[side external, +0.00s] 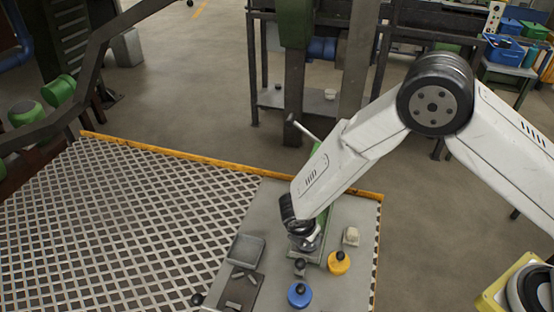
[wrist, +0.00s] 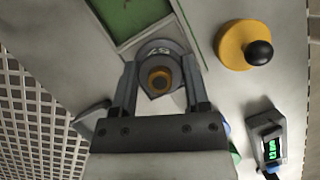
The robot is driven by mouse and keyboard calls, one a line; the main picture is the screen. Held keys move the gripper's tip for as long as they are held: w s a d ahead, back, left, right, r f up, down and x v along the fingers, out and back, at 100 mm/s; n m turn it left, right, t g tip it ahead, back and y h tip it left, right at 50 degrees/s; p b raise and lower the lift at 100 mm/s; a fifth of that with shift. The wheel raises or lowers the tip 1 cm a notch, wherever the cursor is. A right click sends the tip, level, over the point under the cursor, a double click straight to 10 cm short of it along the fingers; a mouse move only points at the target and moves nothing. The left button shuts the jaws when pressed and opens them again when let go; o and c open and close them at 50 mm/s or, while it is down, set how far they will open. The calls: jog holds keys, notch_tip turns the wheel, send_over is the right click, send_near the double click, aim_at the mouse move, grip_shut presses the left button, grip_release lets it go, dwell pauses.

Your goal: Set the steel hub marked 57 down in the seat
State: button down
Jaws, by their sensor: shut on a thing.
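In the side view my gripper (side external: 304,241) is low over the grey worktop, and the hub cannot be told apart there. I cannot make out the seat. Whether the hub touches anything beneath it cannot be told.
A green-floored tray (wrist: 132,18) lies close by the hub. A yellow disc with a black knob (side external: 338,263), a blue one (side external: 299,295), a pale block (side external: 351,236) and a grey tray (side external: 247,249) stand around. A green-display device (wrist: 268,138) is at right.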

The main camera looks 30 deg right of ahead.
jog(key=shift+f, duration=0.1)
jog(key=shift+c, duration=0.3)
grip_release()
jog(key=v, duration=1.2)
jog(key=shift+d, duration=0.1)
dwell(0.6)
jog(key=s+d+r+m+y, duration=0.1)
jog(key=s+d+r+m, duration=0.2)
jog(key=d+m, duration=0.4)
jog(key=s+d+r+m+y, duration=0.1)
jog(key=s+d+r+m, duration=0.1)
jog(key=s+d+m, duration=0.2)
jog(key=s+d+r+m+y, duration=0.2)
jog(key=s+d+r+m, duration=0.1)
jog(key=d+m, duration=0.7)
jog(key=shift+s+d+r+m+t, duration=0.3)
jog(key=shift+s+d+m+t, duration=0.1)
jog(key=shift+m, duration=0.4)
